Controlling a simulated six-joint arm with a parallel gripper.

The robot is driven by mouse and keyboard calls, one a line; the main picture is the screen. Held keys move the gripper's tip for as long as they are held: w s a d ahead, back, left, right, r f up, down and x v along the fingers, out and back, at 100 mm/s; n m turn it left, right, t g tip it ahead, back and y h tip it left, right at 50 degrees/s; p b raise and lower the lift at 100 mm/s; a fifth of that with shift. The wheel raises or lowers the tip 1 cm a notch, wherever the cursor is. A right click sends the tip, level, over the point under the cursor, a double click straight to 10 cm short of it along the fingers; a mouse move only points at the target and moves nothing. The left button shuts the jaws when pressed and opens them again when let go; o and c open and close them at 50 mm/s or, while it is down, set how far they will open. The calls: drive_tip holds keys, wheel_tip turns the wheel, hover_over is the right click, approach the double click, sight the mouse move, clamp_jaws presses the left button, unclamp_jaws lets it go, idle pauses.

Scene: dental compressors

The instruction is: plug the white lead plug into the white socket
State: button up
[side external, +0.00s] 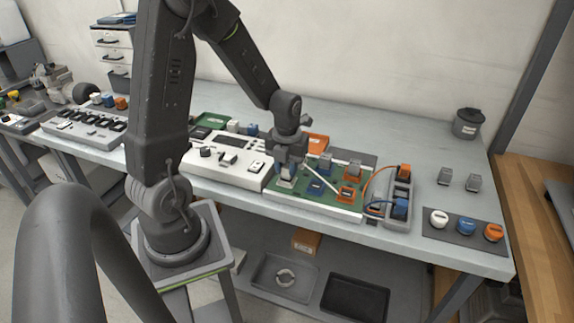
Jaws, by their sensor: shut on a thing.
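My gripper (287,170) points down over the left end of the green board (330,203). It is shut on the white lead plug, which is mostly hidden by the fingers. A pale block, seemingly the white socket (285,183), shows directly under the fingertips. I cannot tell whether the plug is in it, touching it or just above it. A thin white lead (321,177) runs from near the gripper down to the right across the board. A blue socket (316,187) and an orange socket (348,194) sit to the right on the same board.
A grey holder (391,193) right of the board carries an orange plug (403,171) and a blue plug (400,207) with looped leads. A white control unit (222,163) is on the left. White, blue and orange knobs (465,227) lie far right.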

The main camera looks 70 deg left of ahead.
drive_tip(key=shift+f, duration=0.4)
idle(0.3)
drive_tip(key=o, duration=1.3)
drive_tip(key=shift+r, duration=3.55)
